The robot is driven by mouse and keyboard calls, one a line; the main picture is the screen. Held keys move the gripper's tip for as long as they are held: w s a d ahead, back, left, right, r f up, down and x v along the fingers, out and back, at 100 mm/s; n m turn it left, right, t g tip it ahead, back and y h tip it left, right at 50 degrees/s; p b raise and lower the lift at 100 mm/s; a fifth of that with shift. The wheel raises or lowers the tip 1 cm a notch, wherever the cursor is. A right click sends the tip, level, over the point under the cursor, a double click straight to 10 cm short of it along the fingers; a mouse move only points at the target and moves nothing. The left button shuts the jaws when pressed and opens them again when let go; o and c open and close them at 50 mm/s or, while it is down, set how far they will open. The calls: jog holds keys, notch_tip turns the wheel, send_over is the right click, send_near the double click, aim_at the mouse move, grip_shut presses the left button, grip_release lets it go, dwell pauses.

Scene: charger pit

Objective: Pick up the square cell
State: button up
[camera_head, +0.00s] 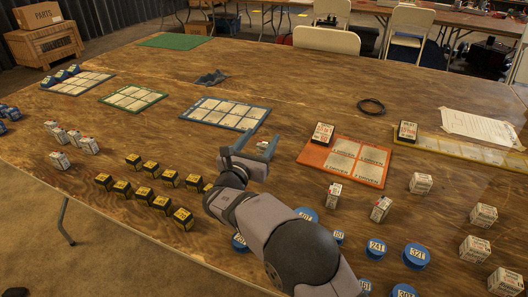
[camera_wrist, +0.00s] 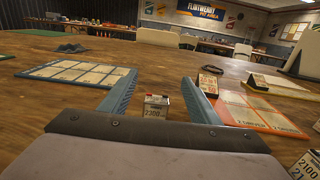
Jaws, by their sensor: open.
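My gripper (camera_head: 259,144) reaches over the middle of the table with its two blue fingers apart and nothing held. The cell stands upright on the wood between the lines of the fingers, apart from both. In the head view the cell (camera_head: 262,145) shows only partly between the fingers. Similar pale cells (camera_head: 334,195) stand in front of the orange mat (camera_head: 371,174), which has a cell (camera_head: 322,133) on it.
A blue-edged mat (camera_head: 222,113) lies behind my gripper to the left. Black-and-yellow cubes (camera_head: 148,168) stand in rows at left front. Blue round cells (camera_head: 376,247) and white boxes (camera_head: 484,214) stand at right front. A black ring (camera_head: 371,106) lies behind the orange mat.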

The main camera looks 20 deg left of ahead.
aim_at(262, 148)
notch_tip(262, 148, down, 4)
jog(key=shift+f, duration=0.1)
jog(key=shift+w, duration=1.5)
jog(key=c, duration=1.2)
